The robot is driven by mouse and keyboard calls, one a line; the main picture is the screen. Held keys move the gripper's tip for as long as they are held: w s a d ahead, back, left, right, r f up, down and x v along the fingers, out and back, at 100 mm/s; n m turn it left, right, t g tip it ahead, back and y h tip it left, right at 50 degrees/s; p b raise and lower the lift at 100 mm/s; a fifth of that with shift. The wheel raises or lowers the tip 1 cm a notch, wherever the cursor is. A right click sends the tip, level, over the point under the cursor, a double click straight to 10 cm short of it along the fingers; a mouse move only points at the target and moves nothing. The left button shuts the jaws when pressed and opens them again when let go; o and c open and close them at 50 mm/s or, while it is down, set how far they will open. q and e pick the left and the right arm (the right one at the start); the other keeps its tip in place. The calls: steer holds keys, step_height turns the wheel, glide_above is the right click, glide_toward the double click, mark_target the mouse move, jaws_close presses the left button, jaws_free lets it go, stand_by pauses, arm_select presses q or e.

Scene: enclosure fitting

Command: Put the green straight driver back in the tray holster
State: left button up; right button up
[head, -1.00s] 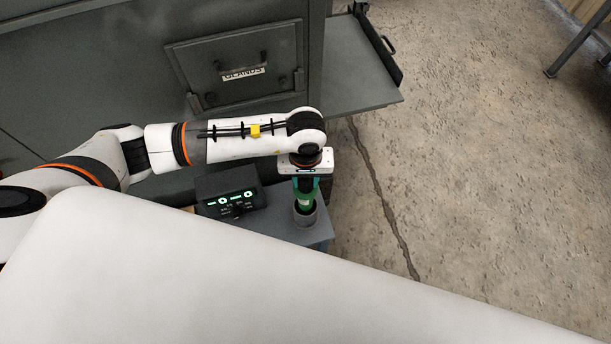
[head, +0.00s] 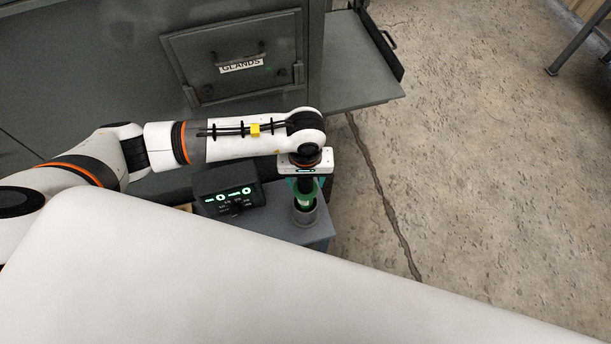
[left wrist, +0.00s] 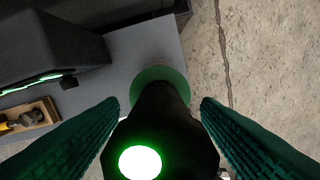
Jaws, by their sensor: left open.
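The green straight driver stands upright in the grey cup-shaped holster (head: 306,217) on the tray (head: 285,225). Its green part (head: 306,195) shows in the head view just above the holster's rim. In the left wrist view the driver's dark body (left wrist: 160,125), with a lit green-white disc on top, stands between the fingers. My left gripper (head: 306,187) is directly above the holster, pointing down. Its green fingers (left wrist: 160,110) are open, one on each side of the driver, with gaps visible. My right gripper is not in view.
A dark box with green displays (head: 229,191) stands left of the holster. A grey cabinet with a GLANDS drawer (head: 238,65) is behind. Bare floor lies to the right.

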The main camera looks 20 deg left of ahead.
arm_select(q)
step_height(320, 180, up, 12)
steer(key=shift+r+b, duration=0.1)
steer(key=shift+b, duration=0.5)
steer(key=shift+s, duration=0.1)
